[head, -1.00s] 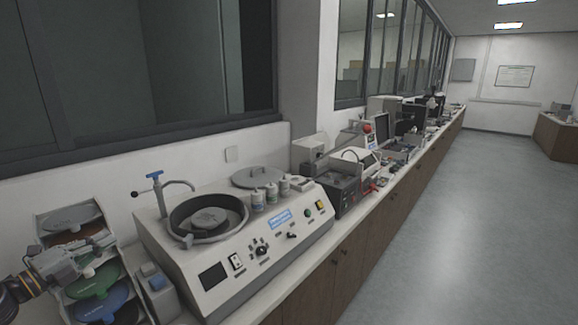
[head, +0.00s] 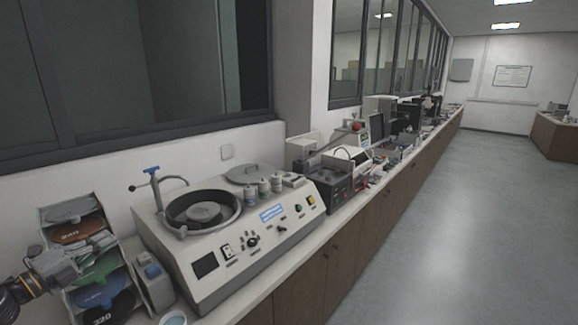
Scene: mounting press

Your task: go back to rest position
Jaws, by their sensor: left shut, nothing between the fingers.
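My left gripper (head: 64,268) comes in at the lower left edge of the head view. It is shut with nothing seen between its fingers, and it is in front of the rack of coloured discs (head: 103,270). I cannot tell whether it touches the rack. My right gripper is out of view. The task names no object; the mounting press cannot be picked out with certainty among the machines along the bench.
A polishing machine (head: 205,265) with a round bowl, a blue-handled tap (head: 152,171) and several small bottles stands on the long bench, right of the rack. A small grey box (head: 154,284) stands between them. More machines line the bench. The floor (head: 455,225) at right is clear.

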